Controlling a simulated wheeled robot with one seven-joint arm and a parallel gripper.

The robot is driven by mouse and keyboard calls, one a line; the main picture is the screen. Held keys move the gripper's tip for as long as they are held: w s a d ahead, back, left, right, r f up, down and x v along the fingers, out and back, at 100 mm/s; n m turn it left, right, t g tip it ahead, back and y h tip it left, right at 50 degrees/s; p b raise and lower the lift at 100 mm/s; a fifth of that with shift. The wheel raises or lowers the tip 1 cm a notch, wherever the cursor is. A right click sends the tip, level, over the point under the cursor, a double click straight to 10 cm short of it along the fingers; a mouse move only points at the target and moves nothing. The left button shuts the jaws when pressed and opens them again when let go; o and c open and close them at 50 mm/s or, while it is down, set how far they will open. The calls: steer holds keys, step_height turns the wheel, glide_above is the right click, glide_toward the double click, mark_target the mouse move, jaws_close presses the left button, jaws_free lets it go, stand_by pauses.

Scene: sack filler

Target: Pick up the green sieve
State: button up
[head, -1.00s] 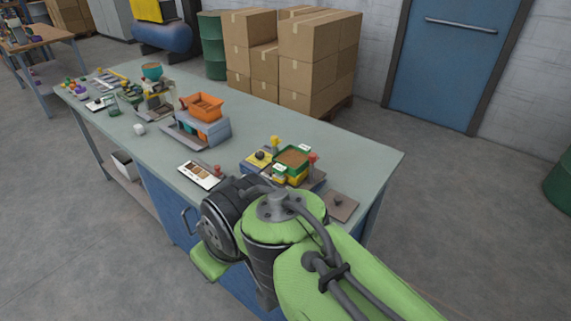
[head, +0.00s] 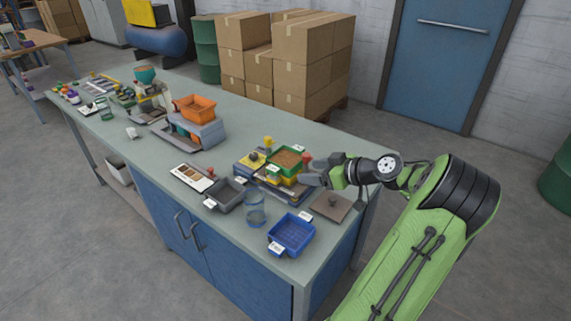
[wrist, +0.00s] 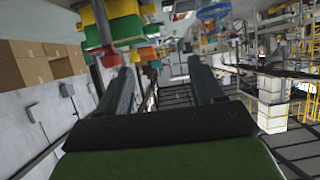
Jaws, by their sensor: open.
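The green sieve (head: 290,157) is a square green tray with brown grain in it. It sits on a yellow and blue stand on the bench in the head view. My gripper (head: 312,177) is just to its right and slightly nearer the camera, pointing left towards it. In the wrist view, which looks tilted upside down, my gripper (wrist: 160,67) has its two dark fingers apart with nothing between them. A green part, seemingly the sieve (wrist: 124,30), shows beyond the left finger. I cannot tell the exact gap.
A red knob (head: 306,159) stands close to my gripper. A blue tray (head: 292,233), a clear jar (head: 256,209) and a grey tray (head: 229,195) stand at the front. A brown plate (head: 331,207) lies at the right edge. An orange hopper (head: 193,108) stands further left.

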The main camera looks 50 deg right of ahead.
mark_target(272, 167)
steer(key=x, duration=0.5)
steer(key=d+x, duration=0.1)
steer(key=x, duration=0.4)
steer(key=b+x, duration=0.1)
steer(key=x, duration=0.4)
steer(key=shift+w+d, duration=0.1)
steer(key=shift+d, duration=0.25)
steer(key=shift+r, duration=0.1)
steer(key=shift+t, duration=0.3)
steer(key=c, duration=1.1)
step_height(272, 167, up, 10)
steer(key=p, duration=0.1)
steer(key=shift+p, duration=0.3)
